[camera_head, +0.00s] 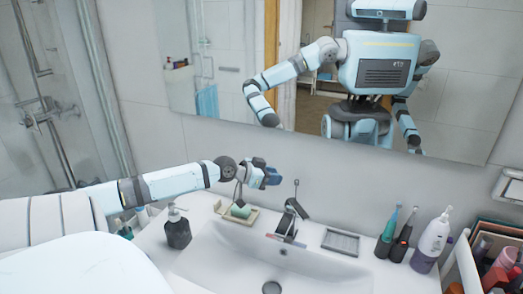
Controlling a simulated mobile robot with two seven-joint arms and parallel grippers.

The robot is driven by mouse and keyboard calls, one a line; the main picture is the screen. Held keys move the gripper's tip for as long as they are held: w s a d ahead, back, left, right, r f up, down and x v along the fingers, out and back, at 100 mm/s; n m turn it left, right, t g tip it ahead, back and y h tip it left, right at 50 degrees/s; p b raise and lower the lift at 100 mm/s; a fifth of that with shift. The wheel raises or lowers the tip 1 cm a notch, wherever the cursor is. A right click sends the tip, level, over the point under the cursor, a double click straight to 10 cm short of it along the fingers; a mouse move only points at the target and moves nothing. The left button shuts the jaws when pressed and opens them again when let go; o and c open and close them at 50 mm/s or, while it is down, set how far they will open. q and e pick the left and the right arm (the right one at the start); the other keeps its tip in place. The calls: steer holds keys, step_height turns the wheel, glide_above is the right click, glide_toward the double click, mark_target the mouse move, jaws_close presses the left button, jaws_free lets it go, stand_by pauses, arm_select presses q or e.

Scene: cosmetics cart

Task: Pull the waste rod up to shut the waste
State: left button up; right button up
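The tap (289,219) stands at the back of the white basin (225,262). A thin upright rod with a small dark top (296,187), which looks like the waste rod, rises behind the tap. The waste (271,287) is a dark round spot in the basin floor; I cannot tell whether its plug is up or down. My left gripper (270,177) is above the back rim, left of the rod's top and apart from it. Its fingers are too small and dark to tell open from shut. My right gripper is not directly in view.
A black soap dispenser (177,230) stands left of the basin. A soap dish (238,213) with green soap lies below my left gripper. A grey tray (341,242), toothbrushes (388,234) and a white bottle (431,240) stand right. A mirror (330,80) hangs behind, reflecting me.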

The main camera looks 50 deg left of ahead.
arm_select(q)
steer(key=shift+v, duration=2.1)
